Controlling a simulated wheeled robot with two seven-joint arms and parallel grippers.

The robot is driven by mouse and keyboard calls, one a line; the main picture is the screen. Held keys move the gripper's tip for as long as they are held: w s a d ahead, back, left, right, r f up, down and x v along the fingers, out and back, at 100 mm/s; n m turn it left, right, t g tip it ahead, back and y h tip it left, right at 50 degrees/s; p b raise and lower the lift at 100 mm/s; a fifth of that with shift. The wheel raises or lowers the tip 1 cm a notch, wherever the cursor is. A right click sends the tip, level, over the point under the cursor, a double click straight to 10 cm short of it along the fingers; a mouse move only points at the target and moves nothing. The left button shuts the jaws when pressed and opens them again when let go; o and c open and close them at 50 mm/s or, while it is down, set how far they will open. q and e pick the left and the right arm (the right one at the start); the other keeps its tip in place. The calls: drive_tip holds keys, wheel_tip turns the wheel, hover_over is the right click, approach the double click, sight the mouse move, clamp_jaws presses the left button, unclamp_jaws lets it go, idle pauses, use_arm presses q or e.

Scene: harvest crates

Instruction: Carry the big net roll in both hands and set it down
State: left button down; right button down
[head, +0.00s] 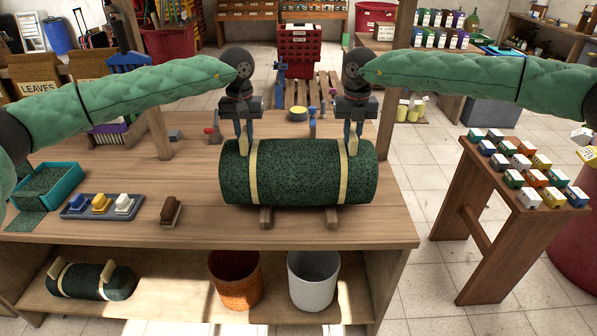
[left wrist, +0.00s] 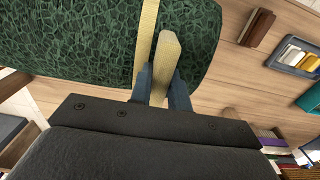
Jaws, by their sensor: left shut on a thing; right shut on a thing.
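The big net roll (head: 300,185) is dark green with pale straps and lies level across the right part of the wooden table (head: 120,220). My left gripper (head: 243,142) is shut on the roll's left pale handle; the left wrist view shows the fingers (left wrist: 160,88) on both sides of that handle (left wrist: 170,52). My right gripper (head: 353,142) is shut on the right handle (head: 343,180). Two wooden support blocks (head: 265,219) show under the roll's front edge. I cannot tell whether the roll rests on them or hangs just above.
A blue tray with brushes (head: 100,207), a brown brush (head: 171,211) and a teal tray (head: 50,188) stand to the left. A smaller green roll (head: 90,281) and two buckets (head: 313,280) are on the lower shelf. A side table (head: 480,225) holds small boxes at right.

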idle(0.6)
use_arm(q)
drive_tip(key=shift+r, duration=0.2)
use_arm(e)
drive_tip(key=shift+r, duration=0.2)
use_arm(q)
drive_tip(key=shift+w, duration=0.1)
use_arm(e)
drive_tip(key=shift+w, duration=0.1)
use_arm(q)
drive_tip(key=shift+r+p, duration=0.1)
drive_tip(key=shift+p, duration=0.2)
use_arm(e)
drive_tip(key=shift+r, duration=0.15)
